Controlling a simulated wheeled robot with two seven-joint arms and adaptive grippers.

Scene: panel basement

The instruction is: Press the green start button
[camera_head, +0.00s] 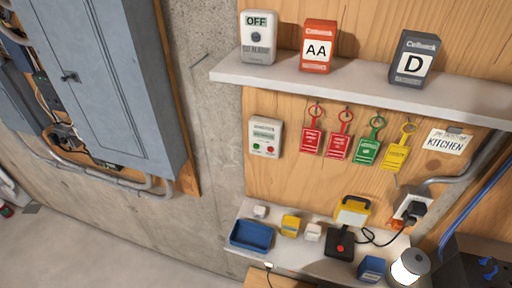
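A pale control box (265,138) is fixed to the wooden wall panel, under the left part of the upper shelf. It has dark lettering on its upper half. A small red button and a small green button sit side by side on its lower half. Nothing covers its front. The buttons are too small to tell whether either is pressed. Neither of my grippers is in view.
The upper shelf (350,88) holds an OFF box (258,38) and two battery boxes. Coloured tags (368,150) hang right of the control box. The lower shelf (285,258) holds a blue tray (251,236) and small items. A grey electrical panel (100,80) stands left.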

